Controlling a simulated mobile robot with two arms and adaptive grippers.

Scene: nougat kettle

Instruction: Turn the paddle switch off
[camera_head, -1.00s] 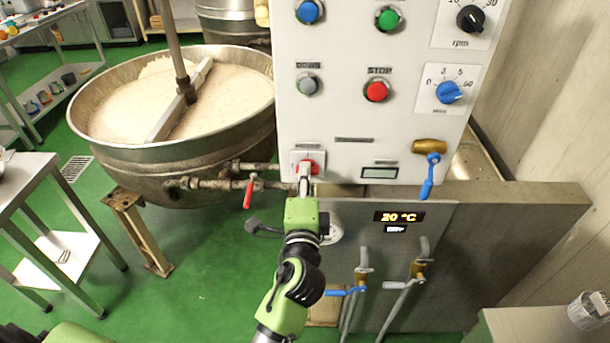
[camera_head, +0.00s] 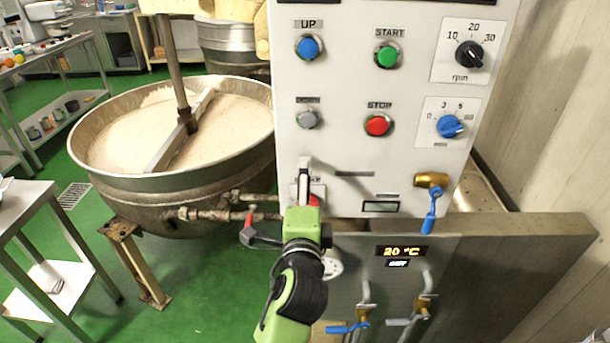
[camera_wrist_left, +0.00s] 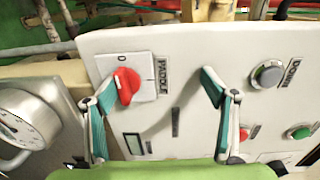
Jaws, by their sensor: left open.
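The paddle switch is a red knob (camera_wrist_left: 127,87) on a small white plate marked 0, beside a label reading PADDLE, in the left wrist view. In the head view the red knob (camera_head: 315,198) sits low on the white control panel (camera_head: 345,150), partly hidden by my gripper. My left gripper (camera_wrist_left: 160,85) is open, with its fingers spread in front of the panel. The knob shows just inside one finger, well off the middle of the gap. Whether that finger touches it I cannot tell. In the head view the gripper (camera_head: 304,170) reaches up past the knob.
Above the switch are a grey DOWN button (camera_head: 307,120), a red STOP button (camera_head: 377,125) and blue and black dials. A brass valve (camera_head: 431,181) with a blue handle juts out at right. A large kettle (camera_head: 172,185) stands at left, with pipes running behind my gripper.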

